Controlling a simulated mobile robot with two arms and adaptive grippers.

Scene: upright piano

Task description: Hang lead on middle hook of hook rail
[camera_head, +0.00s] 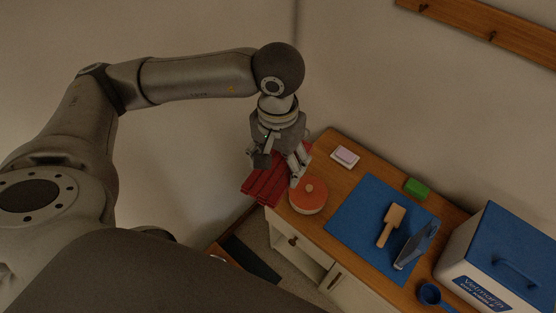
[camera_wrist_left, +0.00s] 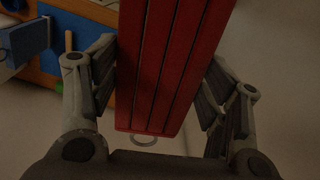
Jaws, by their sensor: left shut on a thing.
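The lead (camera_head: 265,182) is a red, folded bundle with several parallel strands. My left gripper (camera_head: 283,165) is shut on it and holds it beside the near-left end of the wooden counter. In the left wrist view the lead (camera_wrist_left: 165,65) lies between the two fingers, and a metal ring (camera_wrist_left: 144,140) shows at its lower end. The wooden hook rail (camera_head: 520,38) is on the wall at the upper right of the head view, well away from the gripper. Two dark hooks show on it; the rail runs out of the picture. My right gripper is not in view.
On the counter (camera_head: 335,240) are a round orange-red tin (camera_head: 308,196), a soap dish (camera_head: 345,157), a blue mat (camera_head: 350,220) with a wooden brush (camera_head: 390,225), a green block (camera_head: 416,188), a blue scoop (camera_head: 431,294) and a blue-lidded box (camera_head: 510,250). The wall left of the rail is bare.

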